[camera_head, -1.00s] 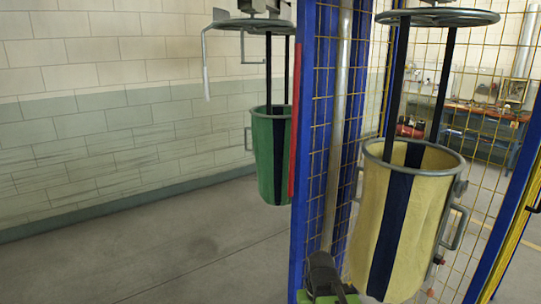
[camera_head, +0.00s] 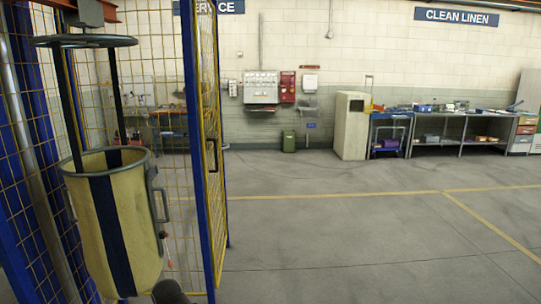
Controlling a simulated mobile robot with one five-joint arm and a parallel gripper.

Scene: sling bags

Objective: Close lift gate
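The lift gate (camera_head: 217,170) is a tall panel of yellow mesh in a blue and yellow frame, seen at a steep angle left of the middle. It appears to stand open, pointing away from me, with open floor to its right. A dark handle (camera_head: 211,156) is on the gate near mid height. A dark rounded part of my arm shows at the bottom edge, below and left of the gate. My gripper's fingers are not in view.
A cream sling bag (camera_head: 145,220) with a dark stripe hangs from a round carrier (camera_head: 84,41) at the left, close to the gate. Yellow mesh fencing (camera_head: 30,160) stands behind it. The floor (camera_head: 340,240) to the right is clear. Workbenches (camera_head: 462,120) line the far wall.

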